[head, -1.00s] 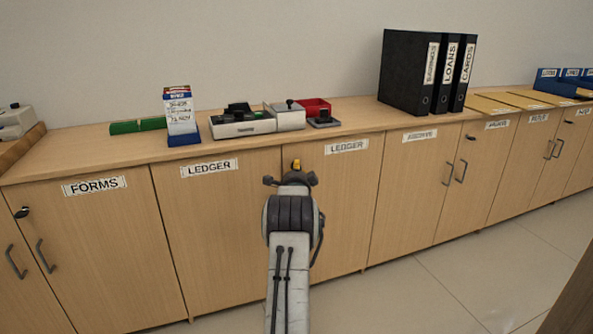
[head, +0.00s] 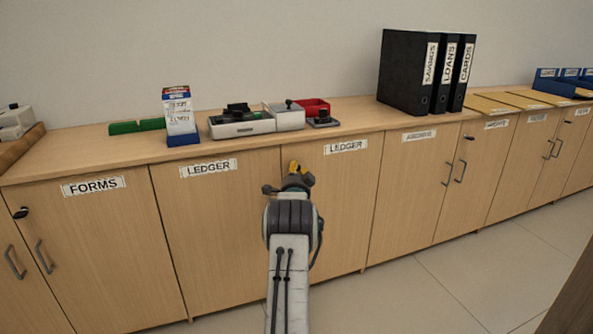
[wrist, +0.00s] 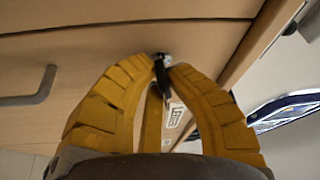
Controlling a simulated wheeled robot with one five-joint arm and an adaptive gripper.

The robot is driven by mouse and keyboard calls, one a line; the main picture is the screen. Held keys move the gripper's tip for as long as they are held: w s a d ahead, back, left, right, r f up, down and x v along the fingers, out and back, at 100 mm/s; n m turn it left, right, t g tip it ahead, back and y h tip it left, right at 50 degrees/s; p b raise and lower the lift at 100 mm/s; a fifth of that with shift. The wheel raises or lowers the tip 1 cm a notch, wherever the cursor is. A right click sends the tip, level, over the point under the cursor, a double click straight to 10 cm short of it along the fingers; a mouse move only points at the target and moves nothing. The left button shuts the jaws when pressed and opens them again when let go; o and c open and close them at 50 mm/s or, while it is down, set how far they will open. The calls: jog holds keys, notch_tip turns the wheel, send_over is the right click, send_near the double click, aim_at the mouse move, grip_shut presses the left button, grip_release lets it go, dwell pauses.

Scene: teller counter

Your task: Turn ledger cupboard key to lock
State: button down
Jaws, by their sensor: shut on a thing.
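The ledger cupboard has two wooden doors with LEDGER labels, a left door (head: 215,240) and a right door (head: 345,220). My gripper (head: 295,167) is at the upper part of the cupboard, near the seam between the doors. In the wrist view my gripper's yellow fingers (wrist: 165,66) are shut on the key (wrist: 163,75), a small dark piece with a shiny metal part at the door face. The wrist view is rolled, with a grey handle (wrist: 30,88) at left. In the head view my arm hides the key and lock.
The counter top (head: 345,128) above holds a stamp set (head: 240,124), a red tray (head: 313,107), a calendar stand (head: 180,118) and black binders (head: 410,72). A FORMS cupboard (head: 95,240) adjoins at left, others at right. The floor at right is clear.

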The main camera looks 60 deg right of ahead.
jog(key=shift+w, duration=0.1)
jog(key=c, duration=1.2)
grip_release()
jog(key=shift+a, duration=0.2)
jog(key=shift+v, duration=5.85)
jog(key=shift+r, duration=0.1)
